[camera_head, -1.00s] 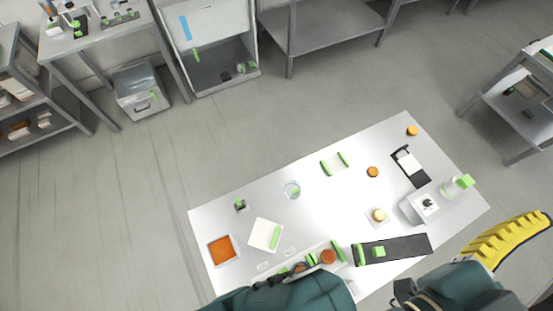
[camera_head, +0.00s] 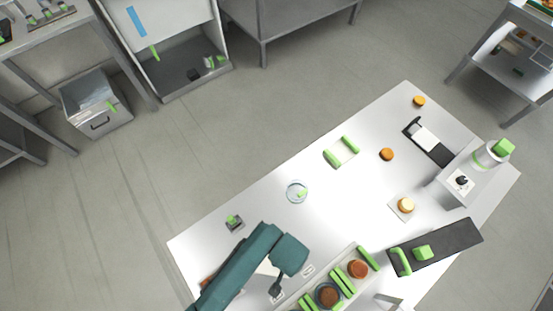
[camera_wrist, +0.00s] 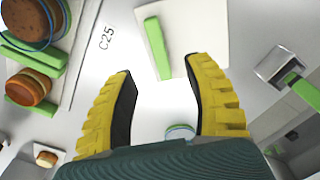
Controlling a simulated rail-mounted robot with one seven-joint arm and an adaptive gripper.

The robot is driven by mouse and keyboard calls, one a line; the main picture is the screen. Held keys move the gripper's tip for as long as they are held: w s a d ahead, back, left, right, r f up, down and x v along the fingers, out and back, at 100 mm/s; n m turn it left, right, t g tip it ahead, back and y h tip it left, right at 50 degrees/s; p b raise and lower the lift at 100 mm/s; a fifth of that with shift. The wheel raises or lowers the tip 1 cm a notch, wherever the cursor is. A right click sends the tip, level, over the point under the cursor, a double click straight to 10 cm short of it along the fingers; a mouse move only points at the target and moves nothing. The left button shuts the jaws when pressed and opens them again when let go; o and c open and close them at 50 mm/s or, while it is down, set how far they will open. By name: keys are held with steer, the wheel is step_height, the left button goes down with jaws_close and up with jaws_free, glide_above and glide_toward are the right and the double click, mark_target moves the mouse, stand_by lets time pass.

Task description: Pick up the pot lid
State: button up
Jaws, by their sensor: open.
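My gripper (camera_wrist: 158,68) has two yellow ribbed fingers spread wide, with nothing between the pads. It hangs over the table's front left, apart from the lid. In the head view my arm hides most of it.
A white board with a green bar (camera_wrist: 158,48) lies beyond the fingertips. A tray (camera_head: 368,262) of brown rounds and green bars stands at the front. Bare table (camera_head: 345,205) lies right of the lid.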

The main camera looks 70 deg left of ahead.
step_height(320, 180, down, 5)
steer(key=shift+f+b, duration=0.1)
steer(key=shift+b, duration=0.45)
step_height(320, 180, down, 5)
steer(key=shift+w+d+f+b, duration=0.15)
steer(key=shift+b, duration=0.8)
steer(key=shift+c, duration=0.4)
jaws_close()
